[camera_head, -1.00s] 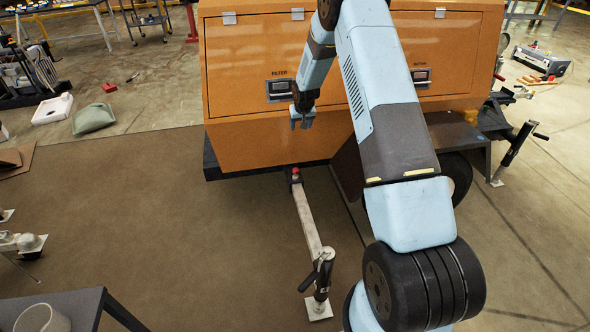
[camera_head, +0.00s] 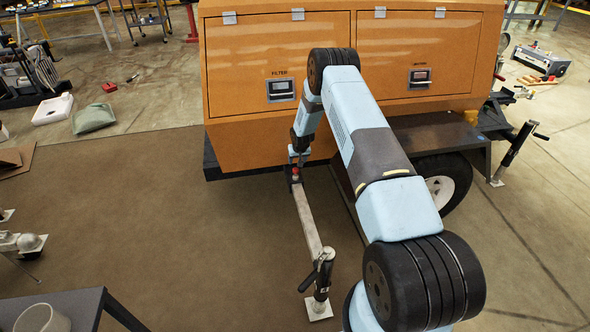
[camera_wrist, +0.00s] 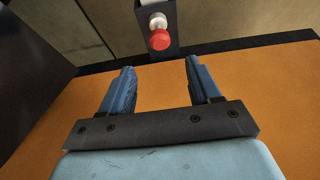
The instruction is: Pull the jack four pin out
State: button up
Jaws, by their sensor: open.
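The jack pin (camera_head: 295,171) has a red knob and sits at the inner end of the pale outrigger beam (camera_head: 308,222), just below the orange housing. In the wrist view the red knob (camera_wrist: 160,40) is on a pale shaft, against a dark bracket (camera_wrist: 157,20). My gripper (camera_head: 299,155) is just above the pin in the head view, partly hidden by its own wrist. In the wrist view my gripper (camera_wrist: 160,66) has its two blue fingers spread and nothing between them. The red knob lies beyond the fingertips, roughly centred between them.
The orange housing (camera_head: 240,125) with its filter door stands close behind my gripper. A black jack leg (camera_head: 321,280) stands at the beam's outer end. A wheel (camera_head: 443,185) and dark fender are at right. The brown floor (camera_head: 180,220) to the left is clear.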

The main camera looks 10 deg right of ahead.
aim_at(296, 169)
jog(key=x, duration=0.9)
jog(key=shift+f, duration=0.15)
jog(key=shift+c, duration=0.3)
grip_shut()
